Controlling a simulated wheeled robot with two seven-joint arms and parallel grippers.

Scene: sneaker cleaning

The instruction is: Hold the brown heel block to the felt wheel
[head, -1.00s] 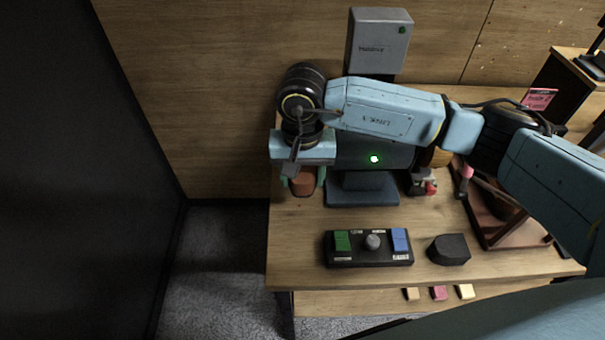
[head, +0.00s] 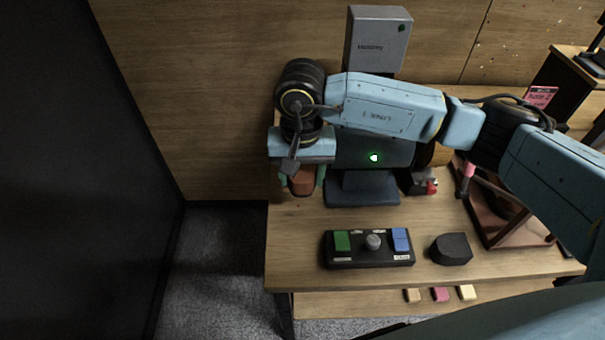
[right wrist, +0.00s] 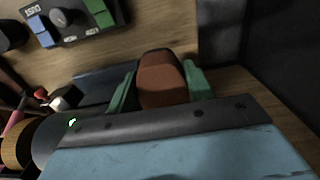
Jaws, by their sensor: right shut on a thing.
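The brown heel block (head: 301,182) is held between the green fingers of my right gripper (head: 302,180), at the left end of the grinding machine (head: 373,154). The right wrist view shows the block (right wrist: 161,79) gripped between both fingers (right wrist: 163,88). A tan-brown wheel (head: 432,155) shows at the machine's right end, away from the block. The machine's left end is hidden behind my gripper, so I cannot see a felt wheel there or whether the block touches one. My left gripper is not in view.
A control box (head: 369,249) with green and blue buttons and a knob sits in front of the machine. A black block (head: 451,249) lies to its right. A brown tray (head: 499,213) stands at the right. The bench's front left corner is clear.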

